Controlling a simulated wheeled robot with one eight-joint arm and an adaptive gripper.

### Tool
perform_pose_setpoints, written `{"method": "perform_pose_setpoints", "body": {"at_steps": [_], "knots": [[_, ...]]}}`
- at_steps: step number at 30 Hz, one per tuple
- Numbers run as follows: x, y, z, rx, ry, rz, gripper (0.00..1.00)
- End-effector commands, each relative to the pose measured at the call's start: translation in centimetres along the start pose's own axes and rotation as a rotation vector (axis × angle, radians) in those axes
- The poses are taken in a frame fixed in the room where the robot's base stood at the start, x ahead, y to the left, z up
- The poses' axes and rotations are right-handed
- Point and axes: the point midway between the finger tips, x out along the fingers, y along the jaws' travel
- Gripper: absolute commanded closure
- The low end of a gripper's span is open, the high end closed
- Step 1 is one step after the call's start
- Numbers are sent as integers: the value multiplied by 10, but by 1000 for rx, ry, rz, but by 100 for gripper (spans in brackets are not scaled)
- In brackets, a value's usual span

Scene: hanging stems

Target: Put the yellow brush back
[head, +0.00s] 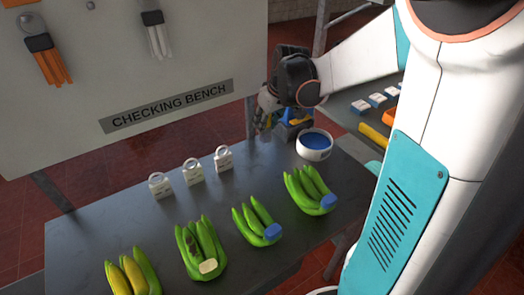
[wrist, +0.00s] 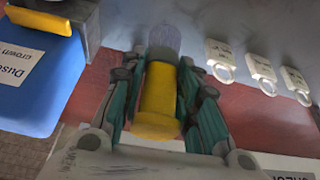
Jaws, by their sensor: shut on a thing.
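In the wrist view my gripper (wrist: 158,92) is shut on the yellow brush (wrist: 157,98). The brush has a thick yellow handle between the fingers and a pale, see-through tip pointing away from the wrist. In the head view my gripper (head: 266,117) is over the far edge of the checking bench (head: 130,222), left of a blue holder (head: 292,129) and a white bowl of blue liquid (head: 315,142). The brush cannot be made out clearly there. The blue holder also shows in the wrist view (wrist: 50,90), with a label and a yellow bar on it.
Several green banana hands (head: 257,225) lie along the bench front, some with blue caps. White looped tags (head: 192,172) stand behind them. A sign board (head: 165,107) with hanging orange and white items rises behind. A second table (head: 350,112) stands at the right.

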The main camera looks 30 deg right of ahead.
Motion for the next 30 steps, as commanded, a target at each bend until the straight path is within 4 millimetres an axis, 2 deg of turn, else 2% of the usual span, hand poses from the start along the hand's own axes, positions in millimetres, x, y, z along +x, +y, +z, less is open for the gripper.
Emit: {"method": "perform_pose_setpoints", "body": {"at_steps": [1, 3, 9, 17, 24, 30], "knots": [[16, 0, 6, 0, 0, 0, 99], [31, 0, 13, 0, 0, 0, 99], [64, 0, 27, 1, 0, 0, 99], [79, 0, 33, 1, 0, 0, 99], [110, 0, 45, 1, 0, 0, 99], [112, -1, 47, 1, 0, 0, 99]]}}
